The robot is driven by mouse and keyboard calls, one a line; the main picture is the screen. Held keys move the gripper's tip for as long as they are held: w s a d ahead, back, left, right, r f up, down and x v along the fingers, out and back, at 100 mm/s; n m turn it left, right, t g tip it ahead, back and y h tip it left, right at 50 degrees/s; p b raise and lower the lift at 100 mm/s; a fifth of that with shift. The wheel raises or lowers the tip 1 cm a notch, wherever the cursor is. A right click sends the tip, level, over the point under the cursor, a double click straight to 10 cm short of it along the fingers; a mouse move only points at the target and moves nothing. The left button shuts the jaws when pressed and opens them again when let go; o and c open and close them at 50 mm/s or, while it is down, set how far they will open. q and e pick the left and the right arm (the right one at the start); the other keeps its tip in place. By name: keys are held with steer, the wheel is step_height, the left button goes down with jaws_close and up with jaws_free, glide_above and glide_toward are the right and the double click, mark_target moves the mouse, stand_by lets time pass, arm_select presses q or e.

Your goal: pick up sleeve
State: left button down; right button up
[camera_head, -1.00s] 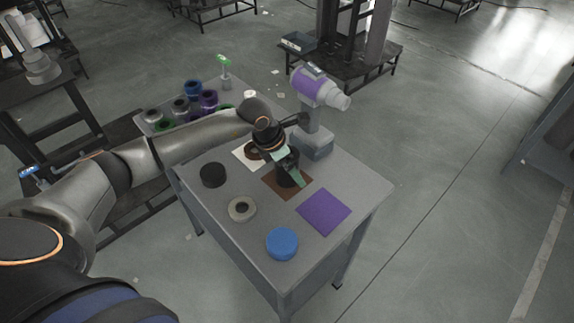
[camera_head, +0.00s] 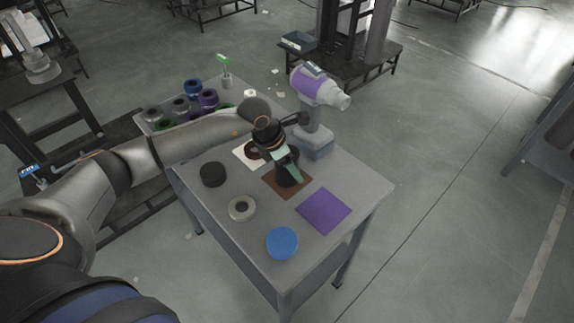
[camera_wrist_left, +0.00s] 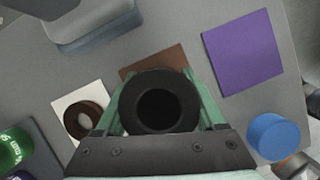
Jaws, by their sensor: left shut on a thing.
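My left gripper (camera_head: 288,170) is over the brown square mat (camera_head: 271,182) on the grey table. Its green fingers are shut on a black sleeve (camera_wrist_left: 160,79), a thick upright ring with a dark hole, seen from above between the fingers in the left wrist view. In the head view the fingers partly hide the sleeve. I cannot tell whether it touches the mat or is slightly above it. My right gripper is not in view.
A white mat (camera_head: 239,153) with a brown ring (camera_head: 252,150) lies beside the gripper. A purple mat (camera_head: 323,211), blue disc (camera_head: 282,243), grey ring (camera_head: 242,208) and black disc (camera_head: 213,174) are on the table. A grey stand with a purple-banded head (camera_head: 313,88) rises behind.

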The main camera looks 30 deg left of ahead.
arm_select(q)
steer(key=shift+w+r, duration=0.1)
steer(key=shift+r, duration=0.15)
stand_by(0.3)
steer(key=shift+r, duration=0.6)
steer(key=s+a+r, duration=0.4)
steer(key=s+r, duration=0.2)
steer(key=r, duration=0.2)
steer(key=s+a+r, duration=0.4)
steer(key=s+r, duration=0.1)
steer(key=r, duration=0.4)
steer(key=shift+s+r+p, duration=0.2)
steer(key=shift+s+p, duration=0.15)
steer(key=shift+p, duration=0.05)
